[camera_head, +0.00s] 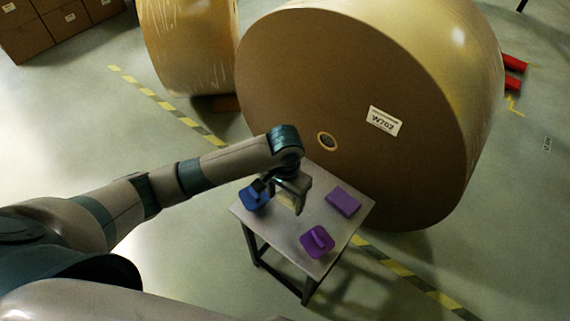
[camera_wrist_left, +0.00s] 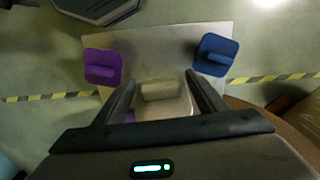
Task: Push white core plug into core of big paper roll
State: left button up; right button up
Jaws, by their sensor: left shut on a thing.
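The white core plug (camera_head: 297,203) is cream-white and hangs in my left gripper (camera_head: 287,192), over the small table (camera_head: 284,232). In the left wrist view the white plug (camera_wrist_left: 162,91) sits between the two fingers of the left gripper (camera_wrist_left: 163,88), which is shut on it. The big paper roll (camera_head: 330,75) stands behind the table, its brown flat face towards me. Its core (camera_head: 327,141) is a small dark hole with a pale ring, above and right of the gripper. The plug is apart from the core. My right gripper is out of view.
On the table lie a blue plug (camera_head: 252,199), a purple plug (camera_head: 318,241) and a flat purple block (camera_head: 342,201). A second paper roll (camera_head: 188,45) stands at back left, with brown boxes (camera_head: 55,25) beyond. Yellow-black tape (camera_head: 165,103) marks the floor.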

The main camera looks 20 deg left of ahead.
pick_arm(q)
jog(key=s+a+r+n+b, duration=0.3)
jog(key=s+a+r, duration=0.1)
jog(key=s, duration=0.3)
jog(key=shift+s+a+r, duration=0.2)
jog(key=shift+s+a, duration=0.05)
jog(key=shift+a, duration=0.3)
